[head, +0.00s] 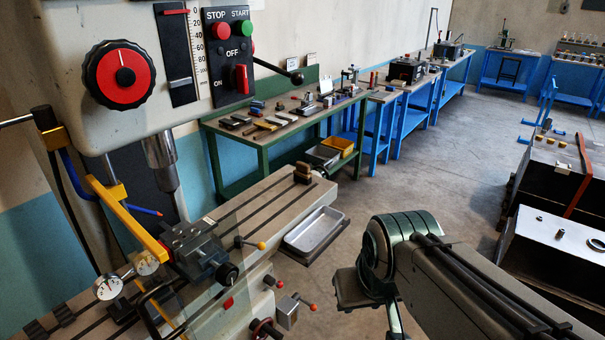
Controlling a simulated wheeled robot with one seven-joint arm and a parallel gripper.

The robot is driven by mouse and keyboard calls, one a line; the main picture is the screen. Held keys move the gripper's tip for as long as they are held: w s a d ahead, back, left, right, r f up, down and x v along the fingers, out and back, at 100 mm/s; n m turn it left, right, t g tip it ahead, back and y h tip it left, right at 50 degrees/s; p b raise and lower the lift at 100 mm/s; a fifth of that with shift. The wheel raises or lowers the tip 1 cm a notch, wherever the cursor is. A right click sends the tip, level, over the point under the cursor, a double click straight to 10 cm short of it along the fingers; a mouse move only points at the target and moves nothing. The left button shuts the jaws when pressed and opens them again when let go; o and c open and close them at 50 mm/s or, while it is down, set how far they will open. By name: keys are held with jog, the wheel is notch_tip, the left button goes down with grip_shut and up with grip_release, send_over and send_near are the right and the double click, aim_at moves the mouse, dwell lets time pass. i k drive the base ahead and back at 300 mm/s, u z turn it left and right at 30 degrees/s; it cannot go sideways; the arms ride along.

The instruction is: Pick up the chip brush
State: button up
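A small brown, block-like object (303,173) sits on the far right end of the grey slotted machine table (275,205). It may be the chip brush, but it is too small to be sure. No other thing in the head view is clearly a brush. My arm (450,275) reaches in from the lower right, with its rounded joint to the right of the machine table and apart from it. My gripper's fingers do not show in this view, so nothing can be seen in them.
A vise (195,245) and dial gauges stand on the machine table, with levers and knobs sticking out in front. A metal tray (314,230) lies beside it. A green bench (270,142) with tools stands behind. The grey floor (430,160) at centre right is clear.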

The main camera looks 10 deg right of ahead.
aim_at(301, 174)
jog(key=z, duration=0.9)
jog(key=i, duration=1.9)
jog(key=u, duration=2.85)
